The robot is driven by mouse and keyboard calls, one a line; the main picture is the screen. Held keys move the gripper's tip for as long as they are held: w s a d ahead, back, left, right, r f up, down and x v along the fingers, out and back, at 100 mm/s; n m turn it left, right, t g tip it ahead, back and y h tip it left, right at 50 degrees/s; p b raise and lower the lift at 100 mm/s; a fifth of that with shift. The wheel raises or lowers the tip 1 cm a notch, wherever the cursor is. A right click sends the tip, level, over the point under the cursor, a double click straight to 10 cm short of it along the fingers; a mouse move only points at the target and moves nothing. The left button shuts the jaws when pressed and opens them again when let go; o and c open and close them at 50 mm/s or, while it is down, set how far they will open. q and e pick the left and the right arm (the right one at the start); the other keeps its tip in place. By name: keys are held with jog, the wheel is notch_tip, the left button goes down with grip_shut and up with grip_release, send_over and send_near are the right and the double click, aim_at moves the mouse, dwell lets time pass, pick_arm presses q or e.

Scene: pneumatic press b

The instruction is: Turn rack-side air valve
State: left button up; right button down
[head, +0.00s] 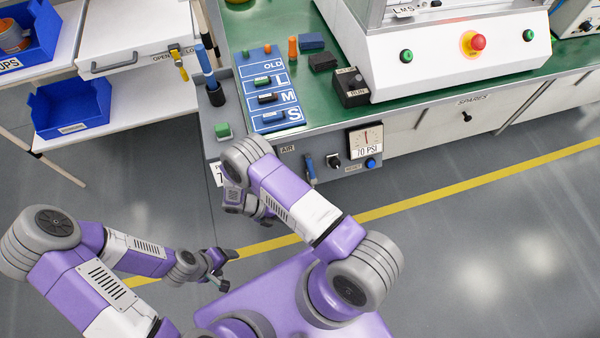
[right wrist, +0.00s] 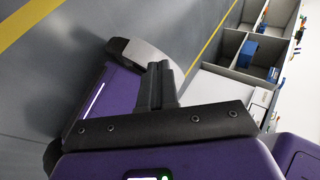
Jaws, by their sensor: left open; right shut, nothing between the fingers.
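A yellow-handled lever (head: 180,66) hangs at the right edge of the left-hand bench, beside a label that seems to read open and closed. A blue lever (head: 310,168), pointing down, is on the press bench's front panel, right of an "AIR" label. I cannot tell for sure which one is the rack-side valve. My left gripper (head: 226,268) is open and empty, low above the floor, apart from both levers. My right gripper (head: 267,217) is below the bench front, partly hidden by its arm. In the right wrist view its fingers (right wrist: 160,86) are shut with nothing between them.
The front panel also has a black knob (head: 333,160), a 70 PSI gauge (head: 366,139) and a blue button (head: 371,163). Blue bins (head: 72,105) stand on the left rack. The press (head: 450,55) is on the green bench. The floor at right is clear.

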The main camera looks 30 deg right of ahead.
jog(key=w+r+n+t+h, duration=0.3)
jog(key=w+n+h, duration=0.2)
jog(key=w+n, duration=0.1)
jog(key=n+t+h, duration=0.3)
jog(key=n+h, duration=0.1)
jog(key=n, duration=0.2)
send_near(311, 170)
pick_arm(q)
jog(key=shift+f+b, duration=0.6)
jog(key=shift+f, duration=0.05)
pick_arm(e)
jog(key=d, duration=0.4)
jog(key=w+d, duration=0.1)
jog(key=d, duration=0.1)
jog(key=shift+d+f, duration=0.15)
jog(key=shift+f, duration=0.05)
jog(key=shift+g, duration=0.3)
